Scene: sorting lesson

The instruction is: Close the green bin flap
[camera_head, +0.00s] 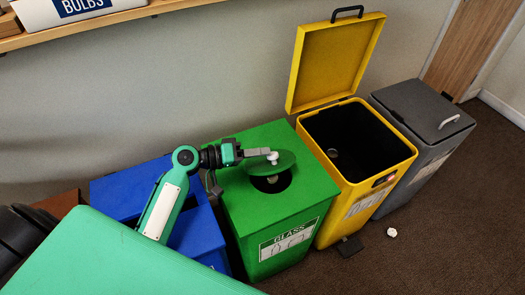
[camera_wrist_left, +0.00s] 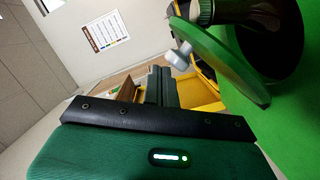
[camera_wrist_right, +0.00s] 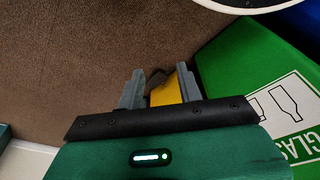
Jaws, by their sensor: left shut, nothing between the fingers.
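The green bin (camera_head: 245,210), labelled GLASS, stands in the middle of the head view. Its round green flap (camera_head: 287,161) is raised and tilted over a dark round opening (camera_head: 272,184). The flap has a small white knob (camera_head: 273,158). My left gripper (camera_head: 267,151) is shut and empty, with its fingertips right by the knob. In the left wrist view the flap (camera_wrist_left: 222,60) stands beside the fingers (camera_wrist_left: 160,72), and the knob (camera_wrist_left: 180,56) is close to their tips; contact is unclear. My right gripper (camera_wrist_right: 159,84) is open and empty, low beside the green bin.
A blue bin (camera_head: 125,190) stands left, partly behind my left arm. A yellow bin (camera_head: 398,165) with its lid (camera_head: 335,60) up and a grey closed bin (camera_head: 415,105) stand right. A crumpled white scrap (camera_head: 392,232) lies on the floor. A shelf (camera_head: 110,20) is upper left.

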